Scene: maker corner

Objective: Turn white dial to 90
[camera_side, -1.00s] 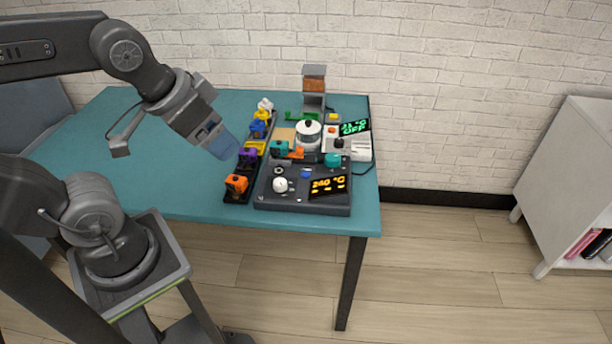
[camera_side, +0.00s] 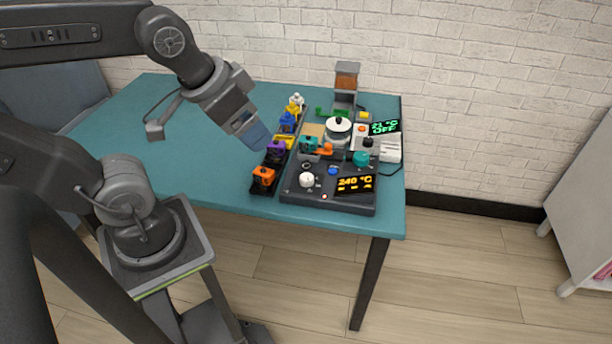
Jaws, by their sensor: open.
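The white dial (camera_side: 307,180) sits on the front left part of a dark grey control panel (camera_side: 328,203). An orange display (camera_side: 355,184) to its right on the panel appears to read 240 °C. My gripper (camera_side: 255,136) is open and empty, with bluish fingers pointing down and to the right. It is above the table, up and to the left of the white dial and clearly apart from it. The dial's pointer mark is too small to read.
A dark rack with orange (camera_side: 263,176), purple, yellow and blue pieces stands left of the panel, between it and my gripper. A white pot (camera_side: 338,130), a teal knob (camera_side: 361,158) and a green display (camera_side: 385,127) are behind. The teal table (camera_side: 190,150) is clear at left.

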